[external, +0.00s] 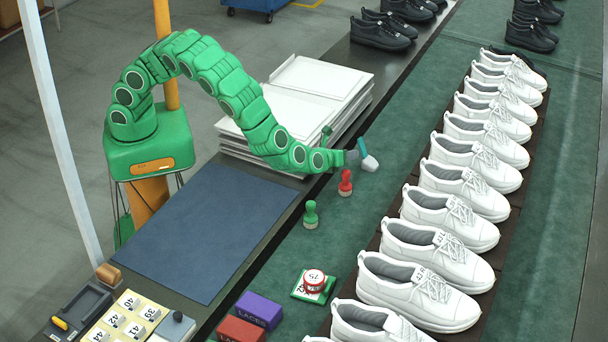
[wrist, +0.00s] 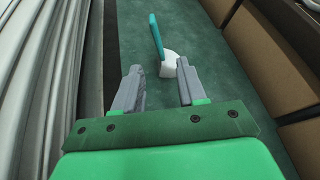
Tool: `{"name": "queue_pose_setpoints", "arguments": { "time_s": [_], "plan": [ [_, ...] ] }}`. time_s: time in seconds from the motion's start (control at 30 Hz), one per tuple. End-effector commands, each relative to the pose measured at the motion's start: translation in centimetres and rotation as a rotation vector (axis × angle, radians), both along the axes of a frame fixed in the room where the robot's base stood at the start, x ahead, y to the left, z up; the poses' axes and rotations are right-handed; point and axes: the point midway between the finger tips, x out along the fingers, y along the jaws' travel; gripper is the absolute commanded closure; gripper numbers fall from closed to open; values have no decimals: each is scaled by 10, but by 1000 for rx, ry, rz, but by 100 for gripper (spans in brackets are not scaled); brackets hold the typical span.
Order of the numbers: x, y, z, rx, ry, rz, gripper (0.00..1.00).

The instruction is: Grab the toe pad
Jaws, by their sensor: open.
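The toe pad appears to be the tool with a white, rounded head (external: 369,164) and a teal handle, on the green surface near the tip of my arm. In the wrist view, its white head (wrist: 169,64) shows just beyond and between my fingertips, and the teal handle (wrist: 156,35) points away. My gripper (external: 352,157) is beside the tool in the external view. In the wrist view, my gripper (wrist: 159,72) is open, with a grey finger on each side and nothing held. I cannot tell the exact height of the fingers above the surface.
A red stamp (external: 345,184) and a green stamp (external: 311,215) stand nearby on the green surface. A row of white shoes (external: 463,187) runs along the right. White stacked boards (external: 300,100) lie under my arm. Lace boxes (external: 259,310) sit at the front.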

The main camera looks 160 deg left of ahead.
Motion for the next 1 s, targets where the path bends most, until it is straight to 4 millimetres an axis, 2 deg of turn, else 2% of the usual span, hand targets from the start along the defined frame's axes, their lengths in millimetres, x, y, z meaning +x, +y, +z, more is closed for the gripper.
{"name": "queue_pose_setpoints", "arguments": {
  "time_s": [0.3,0.73,1.0],
  "plan": [
    [-23,36,-18,-3,1,5,59],
    [-31,58,-26,0,-1,2,59],
    [-47,85,-42,-3,-1,5,59]
  ]
}}
